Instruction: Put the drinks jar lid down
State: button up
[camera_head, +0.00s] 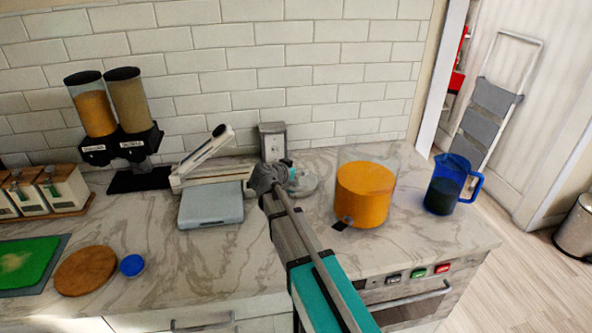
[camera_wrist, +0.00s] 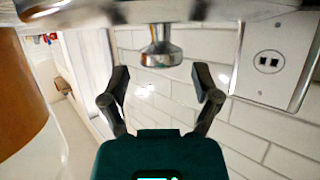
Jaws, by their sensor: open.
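The drinks jar lid (camera_head: 305,185) is a round grey metal disc on the marble counter, left of the drinks jar. In the wrist view its metal knob (camera_wrist: 161,48) and rim show at the top, with the picture apparently upside down. My gripper (camera_wrist: 160,80) is open, its fingers apart on either side of the knob's line, with a visible gap to the knob. In the head view my gripper (camera_head: 288,175) partly covers the lid. The drinks jar (camera_head: 365,192) is clear, holds orange liquid, and has no lid on it.
A blue jug (camera_head: 448,184) stands right of the jar. A wall socket (camera_wrist: 268,62) is behind the lid. Left are a grey scale-like box (camera_head: 211,205), a white slicer-like device (camera_head: 203,158) and dispensers (camera_head: 115,110). The front-left counter has free room.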

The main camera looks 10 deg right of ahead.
jog(key=shift+r+p, duration=0.3)
jog(key=shift+r, duration=0.15)
jog(key=p+v, duration=0.4)
jog(key=v, duration=0.8)
jog(key=shift+f, duration=0.25)
